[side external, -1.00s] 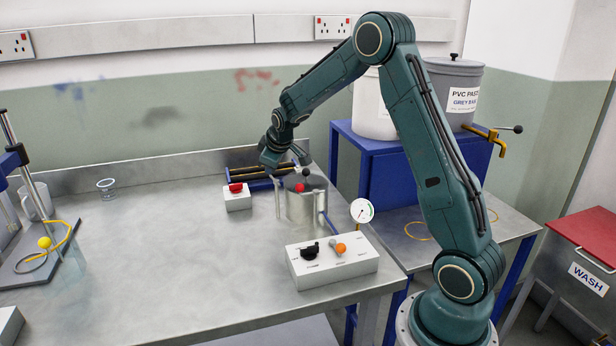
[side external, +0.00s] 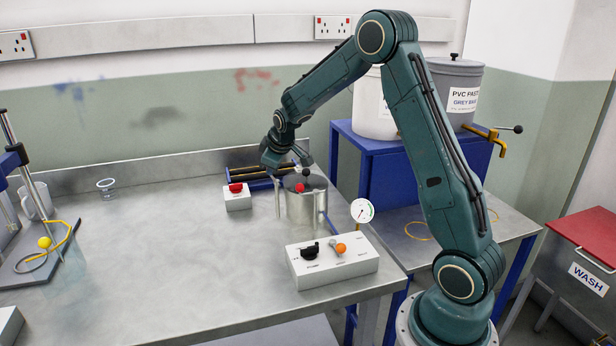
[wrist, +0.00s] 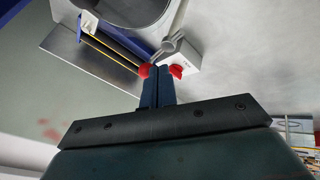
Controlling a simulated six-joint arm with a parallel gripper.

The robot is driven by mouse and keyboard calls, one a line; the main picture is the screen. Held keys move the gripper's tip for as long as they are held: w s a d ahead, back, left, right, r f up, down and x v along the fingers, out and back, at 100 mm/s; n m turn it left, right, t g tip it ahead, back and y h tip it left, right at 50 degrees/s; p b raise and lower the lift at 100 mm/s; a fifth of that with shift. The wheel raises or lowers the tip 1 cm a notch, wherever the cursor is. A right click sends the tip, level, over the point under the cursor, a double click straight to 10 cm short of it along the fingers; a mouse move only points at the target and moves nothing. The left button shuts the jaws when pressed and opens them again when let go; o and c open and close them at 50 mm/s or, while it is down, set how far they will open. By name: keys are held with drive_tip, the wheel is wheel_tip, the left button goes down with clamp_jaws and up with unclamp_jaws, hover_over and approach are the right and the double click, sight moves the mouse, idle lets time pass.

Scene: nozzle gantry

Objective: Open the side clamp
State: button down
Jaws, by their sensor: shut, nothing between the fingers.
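A grey metal pot (side external: 306,206) stands near the right edge of the bench. A red ball knob (side external: 299,188) shows at its near side, with a dark ball above it. In the wrist view a grey lever (wrist: 177,30) runs beside the pot (wrist: 160,9) to a pivot, and the red knob (wrist: 145,71) lies close to my fingertips. I take this lever and knob to be the side clamp. My gripper (wrist: 158,70) is shut and empty, right beside the knob; I cannot tell if they touch. In the side view my gripper (side external: 303,160) is over the pot's rim.
A white box with a red button (side external: 236,188) stands left of the pot. A blue tray (side external: 248,176) lies behind. A white control box (side external: 332,262) with a black knob and orange ball is in front, near a dial gauge (side external: 362,210). The middle bench is clear.

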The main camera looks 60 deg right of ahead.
drive_tip(key=shift+s+a, duration=0.15)
drive_tip(key=shift+s, duration=0.3)
drive_tip(key=shift+a, duration=0.1)
drive_tip(key=a+f+v, duration=0.1)
drive_tip(key=a+v, duration=0.1)
drive_tip(key=v, duration=1)
drive_tip(key=shift+s+a, duration=0.25)
drive_tip(key=shift+a, duration=0.05)
drive_tip(key=shift+r, duration=0.1)
